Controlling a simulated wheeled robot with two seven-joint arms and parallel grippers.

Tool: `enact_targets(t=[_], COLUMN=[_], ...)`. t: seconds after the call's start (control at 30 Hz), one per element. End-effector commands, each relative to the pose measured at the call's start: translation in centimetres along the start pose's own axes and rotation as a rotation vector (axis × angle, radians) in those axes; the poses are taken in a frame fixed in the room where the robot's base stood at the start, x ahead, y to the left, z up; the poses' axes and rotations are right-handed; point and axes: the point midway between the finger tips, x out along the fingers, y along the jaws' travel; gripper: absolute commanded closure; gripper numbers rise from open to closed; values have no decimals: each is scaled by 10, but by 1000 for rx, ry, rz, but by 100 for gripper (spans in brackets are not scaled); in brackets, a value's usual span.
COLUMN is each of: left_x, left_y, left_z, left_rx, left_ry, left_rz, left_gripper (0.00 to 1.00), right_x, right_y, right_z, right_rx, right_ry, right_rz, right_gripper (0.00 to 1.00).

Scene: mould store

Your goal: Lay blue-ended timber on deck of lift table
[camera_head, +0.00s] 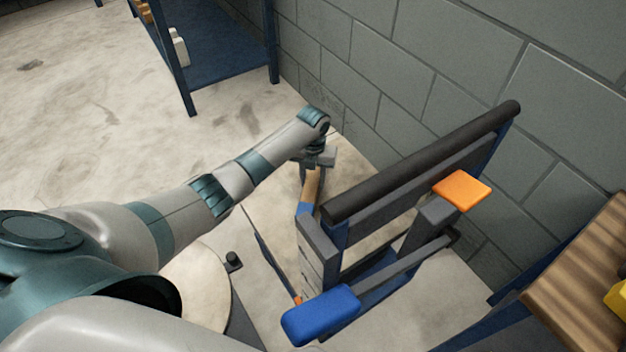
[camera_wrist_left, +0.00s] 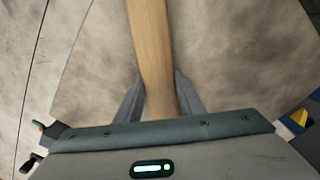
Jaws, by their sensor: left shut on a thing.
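My left gripper (camera_head: 314,160) is at the end of the outstretched left arm, beside the block wall. It is shut on the blue-ended timber (camera_head: 312,187), which hangs down from the jaws with its blue end (camera_head: 304,209) low. In the left wrist view the pale wooden timber (camera_wrist_left: 150,45) runs up between the two grey fingers (camera_wrist_left: 158,88); its blue end is not seen there. I cannot make out the lift table's deck for certain. My right gripper is not in view.
A frame with a dark roller bar (camera_head: 425,160), a blue pad (camera_head: 320,315) and an orange pad (camera_head: 462,190) stands close right of the timber. A wooden top (camera_head: 575,285) is at far right, a blue rack (camera_head: 215,45) behind. Floor at left is clear.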

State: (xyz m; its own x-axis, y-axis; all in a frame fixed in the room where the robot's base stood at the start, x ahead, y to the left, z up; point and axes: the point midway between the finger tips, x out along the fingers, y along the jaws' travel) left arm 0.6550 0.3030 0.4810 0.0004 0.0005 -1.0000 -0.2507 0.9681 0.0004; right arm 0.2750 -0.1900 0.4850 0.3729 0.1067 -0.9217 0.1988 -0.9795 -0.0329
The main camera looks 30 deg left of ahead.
Motion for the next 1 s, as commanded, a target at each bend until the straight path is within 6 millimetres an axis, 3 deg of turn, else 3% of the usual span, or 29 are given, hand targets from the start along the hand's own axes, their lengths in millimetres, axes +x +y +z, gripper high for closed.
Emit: enact_targets(t=[0.13,0.17,0.23,0.67,1.0], left_x=[2,3,2,-2,-43], left_y=[0,0,0,0,0], left_z=[0,0,0,0,2], left_rx=[0,0,-1,0,0], left_ry=[0,1,1,-1,-3], left_rz=[0,0,0,0,-1], left_gripper=[97,63,46,46,46], right_x=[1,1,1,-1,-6], right_y=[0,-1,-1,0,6], right_z=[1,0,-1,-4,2], right_rx=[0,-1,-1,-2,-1], right_ry=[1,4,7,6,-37], right_rz=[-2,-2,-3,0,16], right_gripper=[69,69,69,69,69])
